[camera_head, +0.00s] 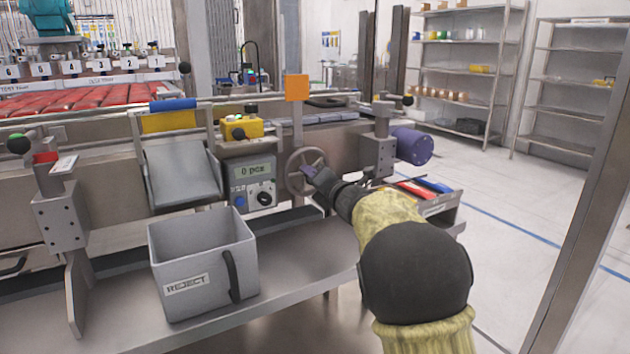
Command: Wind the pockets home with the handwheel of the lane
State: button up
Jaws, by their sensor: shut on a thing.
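The handwheel (293,180) is a grey spoked wheel on the front of the lane, just right of the control box and below an orange square sign. My gripper (314,174) is at the wheel's right side, its jaws shut on the handwheel's rim or knob. The arm partly hides the right part of the wheel, and the exact grip is too small to make out. The pockets (330,117) seem to be the grey row along the top of the lane behind the wheel.
A grey REJECT bin (190,290) stands on the lower shelf to the left. A control box (250,182) reads "0 pcs". A purple motor (412,146) sticks out right of the wheel. Open floor lies further right.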

jog(key=shift+f, duration=0.2)
jog(key=o, duration=1)
jog(key=shift+r, duration=0.1)
jog(key=shift+c, duration=0.2)
jog(key=p+v, duration=0.2)
jog(key=v, duration=1.5)
jog(key=shift+p, duration=0.35)
jog(key=shift+s+d, duration=0.15)
jog(key=shift+d, duration=0.05)
